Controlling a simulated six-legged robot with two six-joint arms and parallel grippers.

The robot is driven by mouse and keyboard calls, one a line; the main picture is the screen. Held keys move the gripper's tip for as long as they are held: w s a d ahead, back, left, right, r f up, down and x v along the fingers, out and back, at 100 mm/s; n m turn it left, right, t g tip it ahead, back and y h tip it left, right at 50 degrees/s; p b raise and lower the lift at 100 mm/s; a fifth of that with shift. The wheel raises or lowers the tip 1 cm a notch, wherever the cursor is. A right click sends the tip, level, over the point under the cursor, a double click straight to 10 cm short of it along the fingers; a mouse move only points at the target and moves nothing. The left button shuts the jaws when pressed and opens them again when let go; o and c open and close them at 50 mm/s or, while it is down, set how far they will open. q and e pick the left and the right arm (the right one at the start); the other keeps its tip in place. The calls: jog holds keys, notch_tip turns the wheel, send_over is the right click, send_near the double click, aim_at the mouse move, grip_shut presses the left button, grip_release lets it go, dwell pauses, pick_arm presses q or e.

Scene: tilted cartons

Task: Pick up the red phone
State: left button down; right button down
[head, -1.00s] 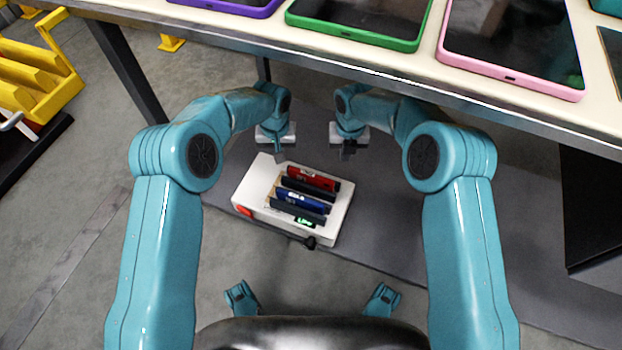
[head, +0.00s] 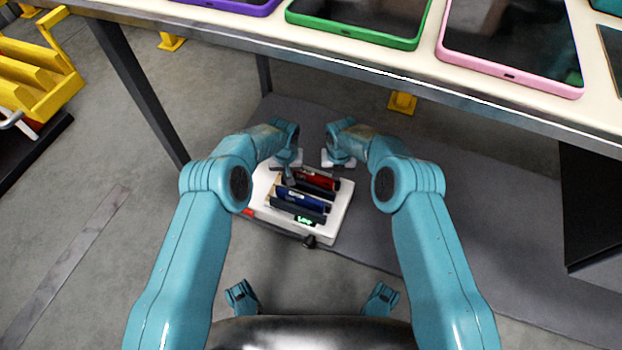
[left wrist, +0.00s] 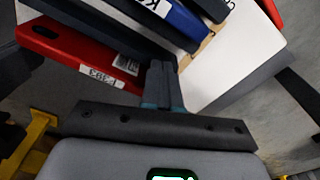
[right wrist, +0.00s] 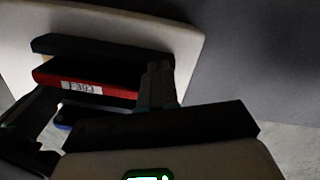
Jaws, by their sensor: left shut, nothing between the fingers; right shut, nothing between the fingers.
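The red phone (head: 318,179) stands on edge in a white holder (head: 262,203) on the floor, in a row with a blue phone (head: 303,201) and dark slabs. Its white label shows in the left wrist view, where the red phone (left wrist: 62,47) lies left of my shut fingers. In the right wrist view the red phone (right wrist: 95,83) is also left of the fingers. My left gripper (head: 287,176) is shut and empty at the row's left end. My right gripper (head: 337,166) is shut and empty near the red phone's right end; contact cannot be told.
A table (head: 300,40) with tablets in purple, green (head: 358,37) and pink (head: 508,75) cases spans the top, above and beyond the holder. A grey mat (head: 420,200) lies under it. A yellow rack (head: 40,75) stands at the far left.

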jog(key=shift+a, duration=0.15)
